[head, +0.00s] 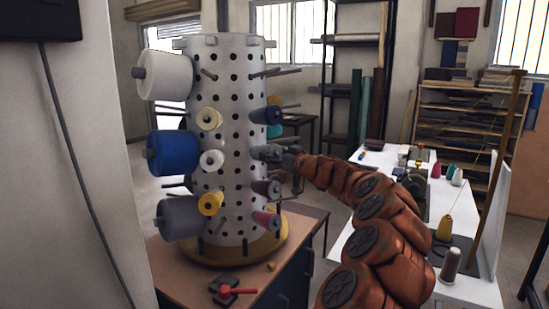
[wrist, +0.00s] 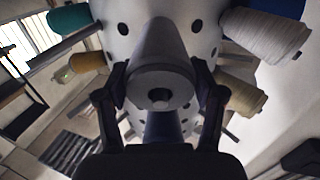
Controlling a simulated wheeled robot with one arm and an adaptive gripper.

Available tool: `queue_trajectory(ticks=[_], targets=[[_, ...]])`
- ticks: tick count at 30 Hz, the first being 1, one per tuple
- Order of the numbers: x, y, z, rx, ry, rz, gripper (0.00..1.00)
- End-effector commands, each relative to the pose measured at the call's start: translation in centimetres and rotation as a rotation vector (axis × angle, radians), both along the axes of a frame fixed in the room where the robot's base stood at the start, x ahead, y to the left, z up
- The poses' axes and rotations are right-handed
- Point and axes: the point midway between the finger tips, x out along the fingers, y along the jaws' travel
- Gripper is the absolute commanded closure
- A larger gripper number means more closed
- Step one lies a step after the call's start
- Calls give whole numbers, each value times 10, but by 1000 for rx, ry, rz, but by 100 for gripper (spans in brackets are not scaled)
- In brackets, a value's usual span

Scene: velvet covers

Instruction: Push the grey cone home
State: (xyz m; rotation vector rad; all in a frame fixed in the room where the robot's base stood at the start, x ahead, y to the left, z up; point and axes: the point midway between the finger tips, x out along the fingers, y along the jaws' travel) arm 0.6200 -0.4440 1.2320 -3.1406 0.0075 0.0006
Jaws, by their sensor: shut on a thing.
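The white perforated drum (head: 235,110) stands upright on a round yellow base. The grey cone (wrist: 160,50) is between the two fingers of my gripper (wrist: 162,88) in the wrist view, its wide end with a central hole towards the camera and its narrow end towards the drum. My gripper is shut on it. In the head view my gripper (head: 286,158) is at the drum's right side, at mid-height, and the grey cone (head: 262,152) shows beside it. I cannot tell how far the cone sits on its peg, which is hidden.
Blue (head: 267,115), mauve (head: 266,187) and pink (head: 266,220) cones sit above and below on the drum's right side. Yellow, white and larger spools are on its left. Bare pegs stick out near the top. A white table (head: 350,225) with cones stands to the right.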

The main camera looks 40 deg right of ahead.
Motion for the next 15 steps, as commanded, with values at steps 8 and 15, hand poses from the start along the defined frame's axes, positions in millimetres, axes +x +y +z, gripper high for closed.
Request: queue_trajectory(ticks=[8, 15], targets=[[2, 0, -1, 0, 1, 0, 68], [2, 0, -1, 0, 1, 0, 14]])
